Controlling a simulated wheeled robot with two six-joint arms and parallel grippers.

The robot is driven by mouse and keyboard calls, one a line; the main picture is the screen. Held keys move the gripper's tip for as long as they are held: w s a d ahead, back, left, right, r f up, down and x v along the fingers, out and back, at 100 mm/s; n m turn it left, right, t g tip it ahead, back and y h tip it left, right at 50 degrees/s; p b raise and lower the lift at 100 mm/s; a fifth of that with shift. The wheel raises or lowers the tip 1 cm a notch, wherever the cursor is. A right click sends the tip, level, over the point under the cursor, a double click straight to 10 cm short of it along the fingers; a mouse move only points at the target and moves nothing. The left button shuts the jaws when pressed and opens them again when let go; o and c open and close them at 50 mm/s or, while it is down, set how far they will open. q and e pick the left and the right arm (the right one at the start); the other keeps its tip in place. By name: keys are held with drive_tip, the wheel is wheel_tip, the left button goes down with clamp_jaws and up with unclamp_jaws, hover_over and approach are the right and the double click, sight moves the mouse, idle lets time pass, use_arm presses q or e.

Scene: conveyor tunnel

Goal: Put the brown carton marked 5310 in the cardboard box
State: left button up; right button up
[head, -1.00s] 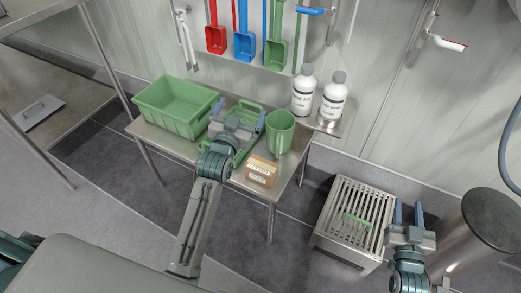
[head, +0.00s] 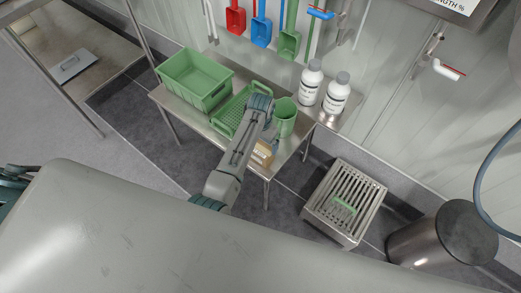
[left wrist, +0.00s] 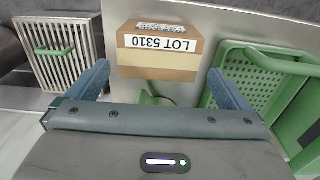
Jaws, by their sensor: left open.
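The brown carton (head: 262,153) stands on the front edge of the small steel table, partly hidden by my left arm. In the left wrist view the carton (left wrist: 160,55) shows its white label reading LOT 5310. My left gripper (left wrist: 159,72) is open. Its two blue fingers point at the carton, one toward each side of it, and nothing is held. I cannot tell whether the fingers touch it. In the head view my left gripper is mostly hidden by its own arm, beside the carton. No cardboard box is in view, and neither is my right gripper.
A slatted steel stand (head: 362,185) and a steel drum (head: 420,242) are to the right.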

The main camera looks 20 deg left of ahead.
sight(260, 148)
use_arm(q)
wheel_tip(260, 148, down, 3)
drive_tip(key=f, duration=0.4)
drive_tip(key=shift+s+f+b, duration=0.2)
drive_tip(key=shift+s+b, duration=0.1)
drive_tip(key=shift+f, duration=0.3)
drive_tip(key=c, duration=0.9)
use_arm(e)
drive_tip(key=shift+w+a+r, duration=0.15)
drive_tip(key=shift+w+r, duration=0.55)
drive_tip(key=shift+r, duration=0.05)
